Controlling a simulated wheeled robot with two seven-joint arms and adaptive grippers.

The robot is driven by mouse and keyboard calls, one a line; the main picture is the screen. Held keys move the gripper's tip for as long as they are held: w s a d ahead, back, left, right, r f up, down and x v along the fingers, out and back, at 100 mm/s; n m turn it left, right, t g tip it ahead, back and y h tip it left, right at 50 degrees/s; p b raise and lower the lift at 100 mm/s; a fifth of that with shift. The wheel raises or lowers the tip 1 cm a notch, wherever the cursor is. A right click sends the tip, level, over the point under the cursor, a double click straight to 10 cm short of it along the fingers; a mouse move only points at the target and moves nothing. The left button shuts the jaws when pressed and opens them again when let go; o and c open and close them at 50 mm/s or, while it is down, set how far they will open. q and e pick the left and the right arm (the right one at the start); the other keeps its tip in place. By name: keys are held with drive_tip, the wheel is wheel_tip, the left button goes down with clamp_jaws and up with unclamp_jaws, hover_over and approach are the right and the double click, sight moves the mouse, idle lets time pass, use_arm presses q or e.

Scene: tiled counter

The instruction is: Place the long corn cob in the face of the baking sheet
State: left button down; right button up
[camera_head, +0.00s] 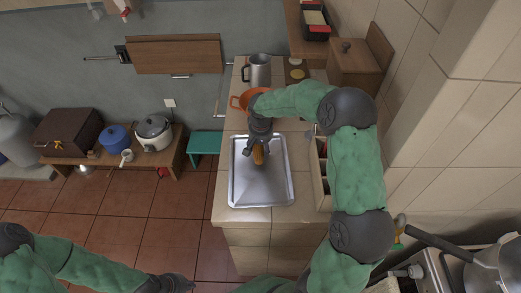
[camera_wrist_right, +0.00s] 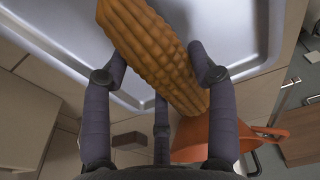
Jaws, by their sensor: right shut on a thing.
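The sheet (camera_wrist_right: 240,25) also shows behind the cob in the wrist view. I cannot tell whether the cob touches it. My left gripper (camera_head: 178,283) is low at the bottom edge, away from the counter; its fingers are unclear.
An orange bowl (camera_head: 241,101) stands just beyond the sheet, close to my right gripper; it also shows in the wrist view (camera_wrist_right: 200,135). A metal mug (camera_head: 258,70) stands behind it.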

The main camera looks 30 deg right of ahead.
sight(261, 148)
drive_tip(key=shift+s+f, duration=0.1)
drive_tip(key=shift+f, duration=0.7)
drive_tip(key=shift+f+b, duration=0.2)
drive_tip(key=shift+b, duration=0.2)
drive_tip(key=o, duration=1.3)
drive_tip(key=shift+c, duration=0.2)
drive_tip(key=shift+r, duration=0.2)
drive_tip(key=r+p, duration=0.2)
drive_tip(key=r, duration=0.2)
drive_tip(key=s+r+p, duration=0.1)
drive_tip(key=r+p, duration=0.2)
drive_tip(key=r, duration=0.1)
drive_tip(key=r+p, duration=0.2)
drive_tip(key=r, duration=0.2)
drive_tip(key=shift+s+a+p, duration=0.15)
drive_tip(key=shift+a+p, duration=0.15)
drive_tip(key=shift+a, duration=0.1)
